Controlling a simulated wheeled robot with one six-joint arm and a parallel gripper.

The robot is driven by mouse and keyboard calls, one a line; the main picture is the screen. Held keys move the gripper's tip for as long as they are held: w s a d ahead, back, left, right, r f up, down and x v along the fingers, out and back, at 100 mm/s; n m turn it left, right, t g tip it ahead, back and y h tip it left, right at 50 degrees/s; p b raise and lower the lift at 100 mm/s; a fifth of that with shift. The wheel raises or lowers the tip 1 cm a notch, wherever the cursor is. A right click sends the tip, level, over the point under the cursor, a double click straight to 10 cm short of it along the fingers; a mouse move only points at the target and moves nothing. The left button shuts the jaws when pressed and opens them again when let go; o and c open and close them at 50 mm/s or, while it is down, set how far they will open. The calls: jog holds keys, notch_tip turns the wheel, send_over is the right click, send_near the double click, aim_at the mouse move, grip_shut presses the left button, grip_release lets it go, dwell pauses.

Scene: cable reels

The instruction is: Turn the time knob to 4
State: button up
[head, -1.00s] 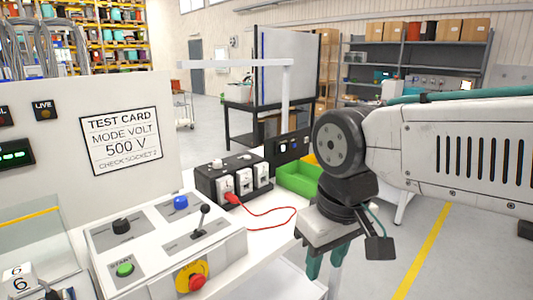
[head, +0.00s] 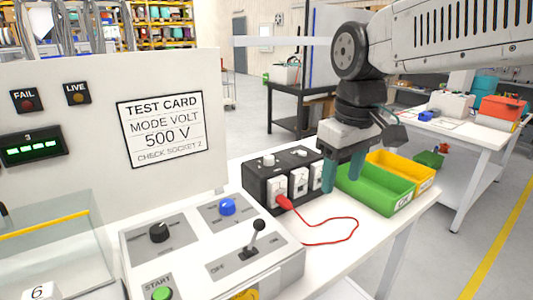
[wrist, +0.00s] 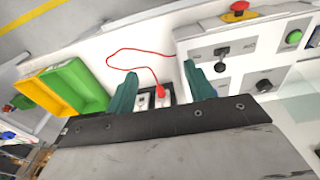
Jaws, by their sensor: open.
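The control panel (head: 190,238) carries a black knob (head: 159,232) on the left and a blue knob (head: 227,206) on the right. Their labels and pointers are too small to read, so I cannot tell which is the time knob.
A lever (head: 255,236) stands upright-tilted in front of the blue knob, with a green start button (head: 162,293) nearby. A red cable (head: 335,243) loops from the socket box. Green (head: 375,192) and yellow bins lie to the right. The test card (head: 165,130) stands behind.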

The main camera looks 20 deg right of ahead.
jog(key=w+r+n, duration=0.2)
jog(key=w, duration=0.8)
jog(key=n, duration=0.7)
send_over(269, 156)
jog(key=shift+g, duration=0.3)
jog(key=f, duration=0.7)
jog(key=shift+s+a+f, duration=0.1)
jog(key=shift+s+a, duration=0.05)
jog(key=shift+s, duration=0.25)
jog(key=shift+w+f, duration=0.2)
jog(key=shift+f, duration=0.1)
notch_tip(269, 156, down, 7)
jog(key=shift+w+f, duration=0.1)
jog(key=shift+f, duration=0.1)
jog(key=c, duration=1)
